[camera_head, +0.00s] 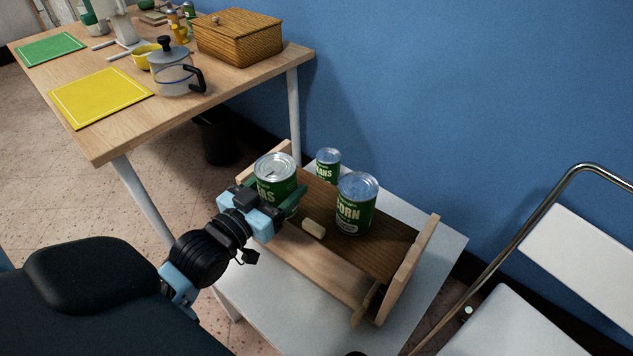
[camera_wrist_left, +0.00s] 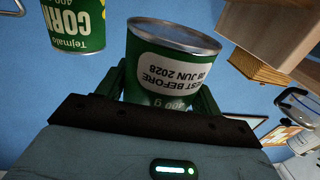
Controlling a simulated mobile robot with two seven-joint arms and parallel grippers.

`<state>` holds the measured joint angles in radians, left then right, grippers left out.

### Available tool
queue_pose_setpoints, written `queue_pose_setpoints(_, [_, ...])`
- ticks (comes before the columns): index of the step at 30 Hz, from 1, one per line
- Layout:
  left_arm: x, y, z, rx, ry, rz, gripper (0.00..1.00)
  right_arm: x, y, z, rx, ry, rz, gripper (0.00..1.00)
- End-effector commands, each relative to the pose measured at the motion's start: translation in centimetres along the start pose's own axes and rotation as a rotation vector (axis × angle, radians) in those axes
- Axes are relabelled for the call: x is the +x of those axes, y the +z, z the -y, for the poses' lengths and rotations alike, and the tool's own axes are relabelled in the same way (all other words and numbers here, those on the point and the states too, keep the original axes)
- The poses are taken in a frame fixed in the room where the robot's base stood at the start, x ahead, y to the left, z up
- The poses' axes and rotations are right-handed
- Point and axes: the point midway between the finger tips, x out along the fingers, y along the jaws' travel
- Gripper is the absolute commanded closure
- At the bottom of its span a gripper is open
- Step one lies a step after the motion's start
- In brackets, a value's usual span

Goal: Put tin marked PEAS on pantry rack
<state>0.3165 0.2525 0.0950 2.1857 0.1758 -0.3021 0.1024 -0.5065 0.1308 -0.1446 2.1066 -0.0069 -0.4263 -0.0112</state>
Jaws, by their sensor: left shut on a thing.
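A green tin (camera_head: 275,169) with a silver lid is held by my left gripper (camera_head: 283,203) at the left end of the wooden rack (camera_head: 325,268). Its label is partly hidden; the letters "AS" show. In the left wrist view the same tin (camera_wrist_left: 172,62) sits between the fingers, with its best-before patch upside down and its lower rim clear. It appears raised above the rack. The tin marked CORN (camera_head: 356,205) stands upright on the rack, right of the held tin; it also shows in the wrist view (camera_wrist_left: 75,22). My right gripper is not in view.
A smaller-looking green tin (camera_head: 327,165) with "ANS" visible stands behind the rack. A pale small block (camera_head: 314,229) is at the rack's front. The rack rests on a white table (camera_head: 445,242). A folding chair (camera_head: 575,255) stands at the right. Rack space right of CORN looks clear.

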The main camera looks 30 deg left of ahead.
Motion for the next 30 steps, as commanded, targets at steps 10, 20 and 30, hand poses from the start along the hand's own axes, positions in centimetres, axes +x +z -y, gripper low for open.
queue_pose_setpoints(10, [6.1, 0.4, -1.8, 0.000, 0.000, -0.006, 0.72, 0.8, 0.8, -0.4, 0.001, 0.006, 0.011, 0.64])
queue_pose_setpoints(20, [7.1, 0.5, -2.1, 0.001, 0.000, -0.005, 0.72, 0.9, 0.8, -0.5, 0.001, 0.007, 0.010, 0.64])
queue_pose_setpoints(30, [8.6, 3.5, -2.6, 0.001, 0.001, -0.001, 0.72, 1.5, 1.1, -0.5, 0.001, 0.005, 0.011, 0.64])
